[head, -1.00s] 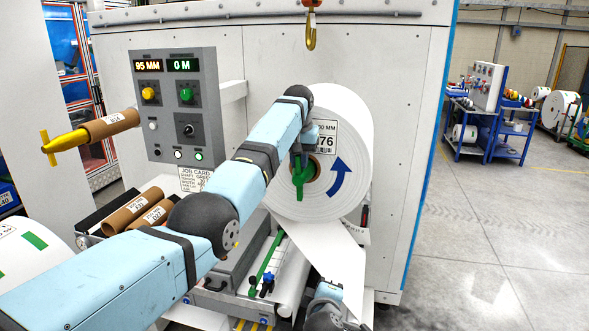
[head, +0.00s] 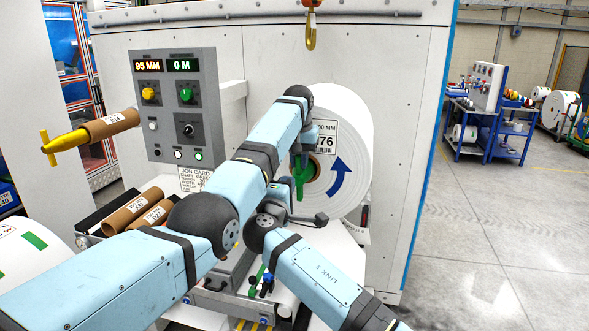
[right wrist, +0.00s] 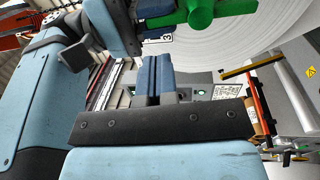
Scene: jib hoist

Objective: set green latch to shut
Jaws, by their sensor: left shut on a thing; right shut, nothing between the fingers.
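The green latch (head: 300,182) is at the core of the large white roll (head: 348,125) and points downward in the head view. My left gripper (head: 302,158) is shut on it, with its fingers partly hidden by my left arm. In the right wrist view the green latch (right wrist: 201,12) shows large at the top, beside part of my left gripper. My right gripper (right wrist: 153,78) is shut and empty, below the latch in that view and apart from it. In the head view it is low in front of the roll, and mostly hidden.
A grey control panel (head: 182,112) with knobs and displays stands left of the roll. A gold-ended shaft with a brown core (head: 110,125) sticks out at far left. A hook (head: 310,32) hangs above the roll. The floor at right (head: 500,230) is clear.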

